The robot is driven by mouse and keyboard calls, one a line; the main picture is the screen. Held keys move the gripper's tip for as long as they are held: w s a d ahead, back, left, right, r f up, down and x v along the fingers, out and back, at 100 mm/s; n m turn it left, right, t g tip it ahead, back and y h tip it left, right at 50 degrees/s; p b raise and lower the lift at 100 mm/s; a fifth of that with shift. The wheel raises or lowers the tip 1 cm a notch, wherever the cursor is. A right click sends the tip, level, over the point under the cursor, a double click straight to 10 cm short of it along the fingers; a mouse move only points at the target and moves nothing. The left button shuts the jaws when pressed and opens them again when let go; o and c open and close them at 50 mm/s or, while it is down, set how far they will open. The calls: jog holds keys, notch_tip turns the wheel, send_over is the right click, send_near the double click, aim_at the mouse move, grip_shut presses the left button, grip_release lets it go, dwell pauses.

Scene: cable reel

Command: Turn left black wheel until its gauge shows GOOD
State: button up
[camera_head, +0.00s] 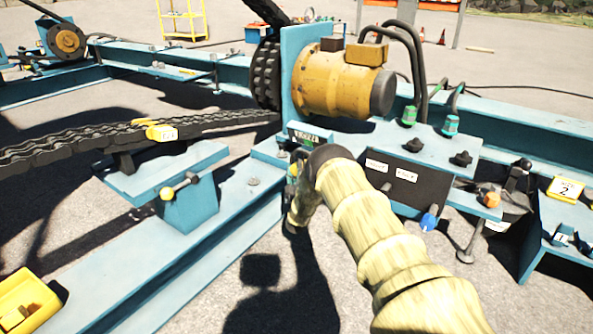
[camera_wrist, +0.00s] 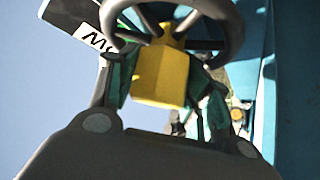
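In the wrist view a black spoked wheel (camera_wrist: 226,45) fills the top, cut off by the frame edge. A yellow block (camera_wrist: 160,78) sits below its centre. The dark green fingers of my gripper (camera_wrist: 160,92) stand apart on either side of the block, close under the wheel. I cannot tell whether they touch the block or wheel. No gauge reading is legible in either view. A white label (camera_wrist: 94,40) starting with "MO" is beside the wheel.
In the head view, two black knobs (camera_head: 413,145) (camera_head: 461,158) stand on the blue bench right of my arm. An orange motor (camera_head: 335,82) is behind it. A chain (camera_head: 90,140) and a blue stand (camera_head: 190,205) lie left. Open ground shows in front.

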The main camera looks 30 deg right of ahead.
jog(key=o, duration=0.3)
jog(key=v, duration=1.2)
jog(key=shift+f, duration=0.1)
dwell(1.1)
